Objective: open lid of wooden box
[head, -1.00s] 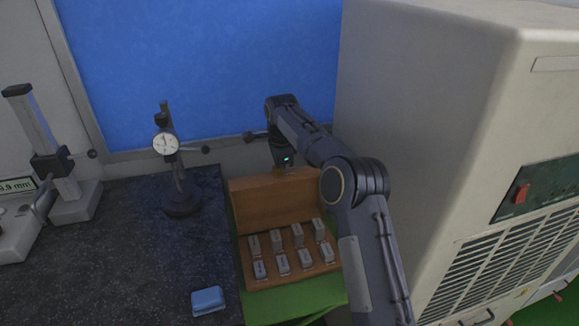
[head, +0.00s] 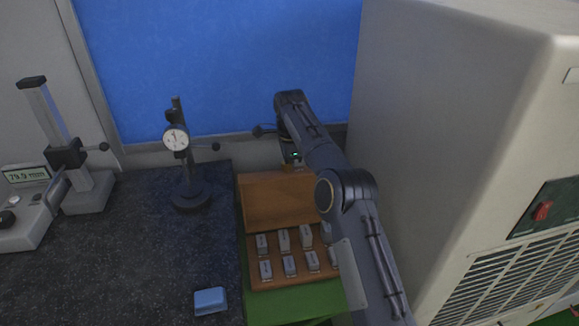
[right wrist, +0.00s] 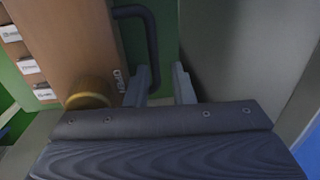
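The wooden box (head: 256,284) stands at the right end of the bench, with several small labelled grey blocks (head: 284,239) in its tray. Its lid (head: 268,203) is raised and stands up at the back of the tray. My right arm reaches over the box's right side, and the right gripper (head: 290,163) is by the lid's top edge, its fingertips hard to see there. In the right wrist view the fingers (right wrist: 160,84) are apart with nothing visible between them. The wood (right wrist: 75,45) and a round brass part (right wrist: 90,93) are left of them. My left gripper is out of view.
A dial gauge stand (head: 188,192) and a height gauge (head: 80,180) are on the dark bench. A blue block (head: 210,300) lies near the front. A large beige machine (head: 440,140) stands close on the right. A dark bent bar (right wrist: 153,45) is ahead of the fingers.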

